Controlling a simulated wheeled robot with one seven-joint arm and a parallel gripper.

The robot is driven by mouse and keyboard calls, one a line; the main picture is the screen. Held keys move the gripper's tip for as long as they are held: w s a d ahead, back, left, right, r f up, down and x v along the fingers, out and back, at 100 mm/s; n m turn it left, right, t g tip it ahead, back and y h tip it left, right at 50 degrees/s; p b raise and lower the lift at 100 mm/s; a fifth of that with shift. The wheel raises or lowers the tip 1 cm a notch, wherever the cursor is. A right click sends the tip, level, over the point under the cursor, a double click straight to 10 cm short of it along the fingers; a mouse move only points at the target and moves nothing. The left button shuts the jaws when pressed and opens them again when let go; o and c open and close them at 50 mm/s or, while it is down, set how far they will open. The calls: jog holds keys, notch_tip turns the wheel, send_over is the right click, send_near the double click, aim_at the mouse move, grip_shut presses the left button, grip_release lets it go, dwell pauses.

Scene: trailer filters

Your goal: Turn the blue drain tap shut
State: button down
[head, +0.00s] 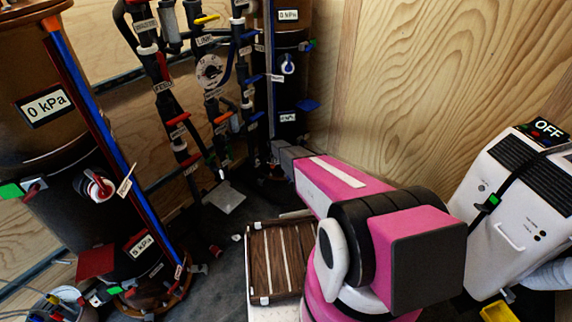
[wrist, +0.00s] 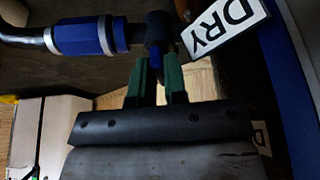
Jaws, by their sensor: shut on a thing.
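In the wrist view, my gripper (wrist: 160,76) has two green fingers, shut on the small blue handle of the drain tap (wrist: 156,57). The handle sits between the fingertips, under a dark pipe fitting. How far the handle is turned is hard to tell here, as the fingers cover much of it. In the head view, my pink arm reaches to the foot of the rear column (head: 290,90); the fingertips and the tap cannot be made out there.
A blue pipe coupling (wrist: 88,38) and a white "DRY" label (wrist: 225,25) are close by the fingers. Pipes with red and blue handles stand left of my arm. A large brown column (head: 50,150) is at left. A white unit marked OFF (head: 515,205) stands at right.

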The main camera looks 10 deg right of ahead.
jog(key=shift+w+m+g, duration=0.15)
jog(key=shift+m+g, duration=0.25)
jog(key=shift+m, duration=0.7)
jog(key=c, duration=1.2)
grip_release()
jog(key=shift+o, duration=0.2)
jog(key=shift+a, duration=0.1)
jog(key=v, duration=1)
jog(key=shift+r, duration=0.35)
jog(key=shift+a, duration=0.15)
